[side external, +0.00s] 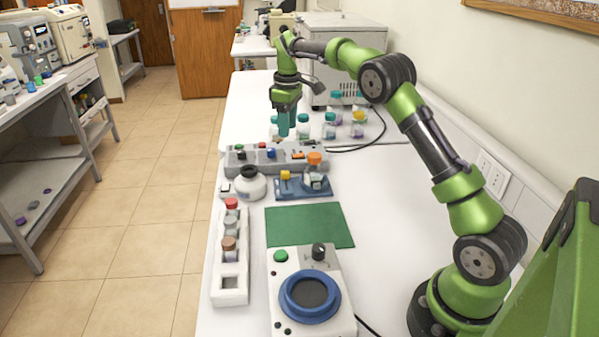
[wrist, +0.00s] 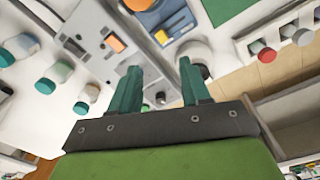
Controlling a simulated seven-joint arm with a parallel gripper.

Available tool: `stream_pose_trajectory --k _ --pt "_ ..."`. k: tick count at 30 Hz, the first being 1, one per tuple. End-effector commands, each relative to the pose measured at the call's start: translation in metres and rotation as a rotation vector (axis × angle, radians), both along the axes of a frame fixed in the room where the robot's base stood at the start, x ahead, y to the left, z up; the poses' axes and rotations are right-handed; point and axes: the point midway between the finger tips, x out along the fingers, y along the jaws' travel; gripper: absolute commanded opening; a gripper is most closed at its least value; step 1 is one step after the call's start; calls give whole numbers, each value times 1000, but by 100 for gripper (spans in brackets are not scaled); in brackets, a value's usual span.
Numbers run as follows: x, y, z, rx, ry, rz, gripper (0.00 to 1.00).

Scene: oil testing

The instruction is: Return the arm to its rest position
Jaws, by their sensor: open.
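My gripper (side external: 287,121) is green with teal fingers and hangs above the far part of the white bench, over the grey control panel (side external: 262,158). In the wrist view its two fingers (wrist: 158,88) are apart with nothing between them. The panel, with its buttons and an orange switch, also shows below the fingers in the wrist view (wrist: 88,38). My arm arches from its base at the right front of the bench up and back to the gripper.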

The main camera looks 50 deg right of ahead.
Motion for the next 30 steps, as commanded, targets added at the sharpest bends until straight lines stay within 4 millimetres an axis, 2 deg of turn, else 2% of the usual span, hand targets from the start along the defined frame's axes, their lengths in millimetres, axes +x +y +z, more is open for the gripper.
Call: stream_pose_trajectory --k 8,14,18,24,27,30 --pt "-62 58 43 81 -139 -339 47" --pt "-129 109 63 175 -243 -538 47" --pt "-180 140 67 245 -310 -641 47" --pt "-252 174 58 339 -397 -714 47" --pt "-278 186 52 369 -433 -698 47" --pt "-294 192 52 387 -462 -672 47"
